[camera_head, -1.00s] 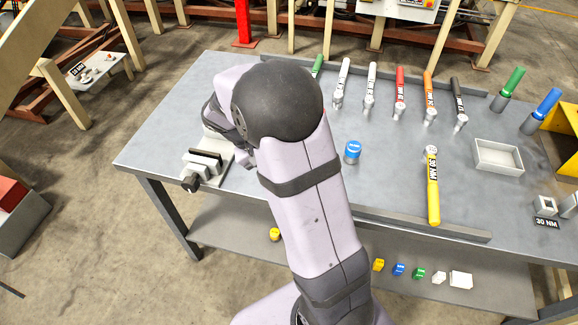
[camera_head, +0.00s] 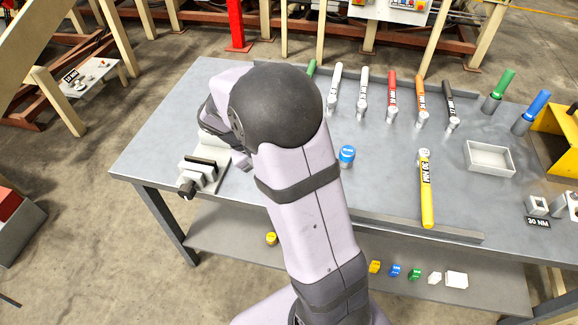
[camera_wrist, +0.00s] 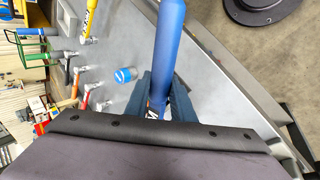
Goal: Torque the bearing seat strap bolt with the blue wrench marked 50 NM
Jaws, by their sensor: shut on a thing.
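In the wrist view my gripper (camera_wrist: 162,84) is shut on a blue wrench (camera_wrist: 169,40). Its blue handle runs up out of the top of the picture. Its other end is mostly hidden by the fingers and the dark wrist edge, and I cannot read a 50 NM mark on it. In the head view my own arm hides the gripper and the held wrench. A stand (camera_head: 92,80) at the far left carries small metal parts and a sign ending in NM. I cannot tell whether the bearing seat strap bolt is there.
The workbench (camera_head: 300,220) holds a vise (camera_head: 203,172), a blue-topped can (camera_head: 347,156), a yellow wrench (camera_head: 427,195), a white tray (camera_head: 489,157) and a row of coloured wrenches along the back. Green (camera_head: 498,92) and blue (camera_head: 531,112) handles stand at right, near a 30 NM sign (camera_head: 538,222).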

